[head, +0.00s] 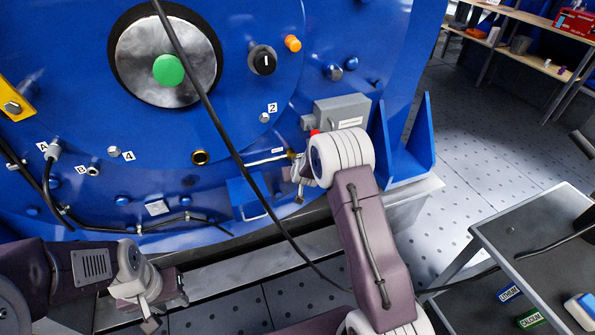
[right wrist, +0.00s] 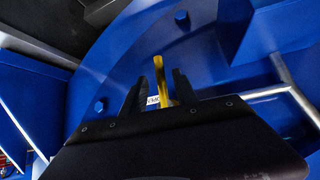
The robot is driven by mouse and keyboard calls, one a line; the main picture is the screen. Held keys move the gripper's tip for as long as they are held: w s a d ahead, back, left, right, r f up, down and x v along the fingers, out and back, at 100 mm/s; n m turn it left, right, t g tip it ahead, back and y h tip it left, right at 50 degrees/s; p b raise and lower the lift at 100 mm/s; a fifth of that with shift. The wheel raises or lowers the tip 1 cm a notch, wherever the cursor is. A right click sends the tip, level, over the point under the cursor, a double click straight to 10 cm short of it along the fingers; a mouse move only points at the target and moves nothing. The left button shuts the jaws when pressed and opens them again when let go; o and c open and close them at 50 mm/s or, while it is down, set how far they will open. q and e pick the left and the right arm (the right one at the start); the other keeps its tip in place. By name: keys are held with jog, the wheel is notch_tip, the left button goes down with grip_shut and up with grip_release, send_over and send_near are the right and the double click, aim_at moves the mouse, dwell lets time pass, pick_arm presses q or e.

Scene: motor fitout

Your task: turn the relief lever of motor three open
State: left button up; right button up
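A yellow-brass lever (right wrist: 160,82) stands upright on the blue motor housing (right wrist: 115,75) in the right wrist view, with a small white label (right wrist: 152,101) behind its lower part. My right gripper (right wrist: 158,88) has its two dark fingers apart, one on each side of the lever in the picture. I cannot tell whether they touch it. In the head view my right gripper (head: 301,180) is at the lower right of the motor face (head: 230,120), and my wrist hides most of the lever. My left gripper (head: 152,318) hangs low at the left, its fingertips unclear.
A grey box (head: 340,112) is fixed just above my right wrist. A black cable (head: 225,140) hangs across the motor face. A black knob (head: 262,60) and a green button (head: 168,70) are higher up. A grey cart (head: 530,240) stands at the right; patterned floor lies between.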

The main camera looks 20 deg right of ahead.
jog(key=p+v, duration=0.1)
jog(key=v, duration=0.4)
jog(key=shift+s+r+p, duration=0.15)
jog(key=shift+r+p, duration=0.05)
jog(key=shift+p, duration=0.1)
notch_tip(320, 180, up, 6)
jog(key=w+t, duration=0.1)
jog(key=s+a+r+n+y, duration=0.1)
jog(key=s+a+r, duration=0.35)
jog(key=s, duration=0.35)
jog(key=s+f+g, duration=0.3)
jog(key=s+g, duration=0.1)
jog(key=s, duration=0.8)
jog(key=s+f+g, duration=0.4)
jog(key=s, duration=0.8)
notch_tip(320, 180, up, 33)
jog(key=p, duration=3.3)
jog(key=shift+n+g+y, duration=0.3)
jog(key=shift+y, duration=0.1)
